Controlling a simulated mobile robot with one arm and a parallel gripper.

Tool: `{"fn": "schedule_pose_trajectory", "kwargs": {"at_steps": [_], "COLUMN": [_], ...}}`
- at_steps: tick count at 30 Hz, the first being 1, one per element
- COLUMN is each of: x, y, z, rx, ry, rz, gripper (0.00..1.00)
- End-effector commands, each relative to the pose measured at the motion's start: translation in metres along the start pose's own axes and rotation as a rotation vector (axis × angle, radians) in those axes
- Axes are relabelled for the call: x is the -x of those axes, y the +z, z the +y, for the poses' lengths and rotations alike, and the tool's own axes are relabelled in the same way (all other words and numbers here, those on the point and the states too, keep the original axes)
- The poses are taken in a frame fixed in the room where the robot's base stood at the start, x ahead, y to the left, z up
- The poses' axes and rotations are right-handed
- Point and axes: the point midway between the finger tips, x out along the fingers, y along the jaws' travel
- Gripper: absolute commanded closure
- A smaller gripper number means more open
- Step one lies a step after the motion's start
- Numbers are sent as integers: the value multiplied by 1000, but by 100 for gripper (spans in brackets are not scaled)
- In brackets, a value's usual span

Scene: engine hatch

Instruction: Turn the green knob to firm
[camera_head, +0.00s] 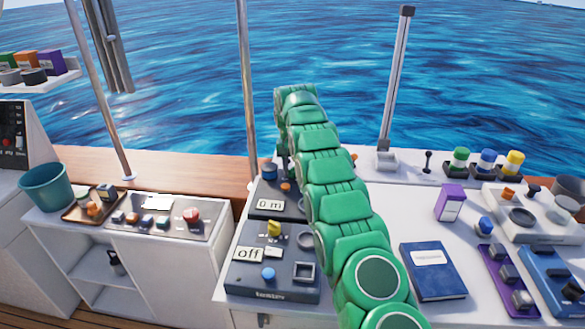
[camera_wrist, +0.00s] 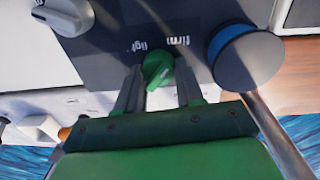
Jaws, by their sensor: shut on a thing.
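The green knob (camera_wrist: 158,69) sits on a dark panel in the wrist view, between the two fingers of my gripper (camera_wrist: 160,88). My gripper is shut on it. The printed word "firm" (camera_wrist: 177,41) stands beside the knob, and a partly covered word that looks like "light" (camera_wrist: 140,45) is to its left; both appear mirrored or turned over. I cannot tell for sure which mark the knob points at. In the head view my green arm hides the knob and most of my gripper.
In the wrist view a blue-and-grey round knob (camera_wrist: 247,57) stands close right of my gripper, and a white knob (camera_wrist: 62,14) is at upper left. In the head view a panel with a yellow knob (camera_head: 274,229) and a blue book (camera_head: 433,270) flank my arm.

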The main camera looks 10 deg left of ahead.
Motion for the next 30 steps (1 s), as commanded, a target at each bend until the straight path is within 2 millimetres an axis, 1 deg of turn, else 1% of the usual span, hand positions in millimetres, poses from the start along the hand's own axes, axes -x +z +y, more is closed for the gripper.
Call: {"fn": "schedule_pose_trajectory", "kwargs": {"at_steps": [3,4,8,9,20,30], "x": [1,1,1,1,2,19], "y": [0,0,0,0,0,-1], "z": [0,0,0,0,0,1], "rx": [1,1,1,1,1,1], "ry": [-1,-1,-1,-1,-1,-1], "rz": [3,3,2,2,1,3], "gripper": [94,60,40,38,38,38]}}
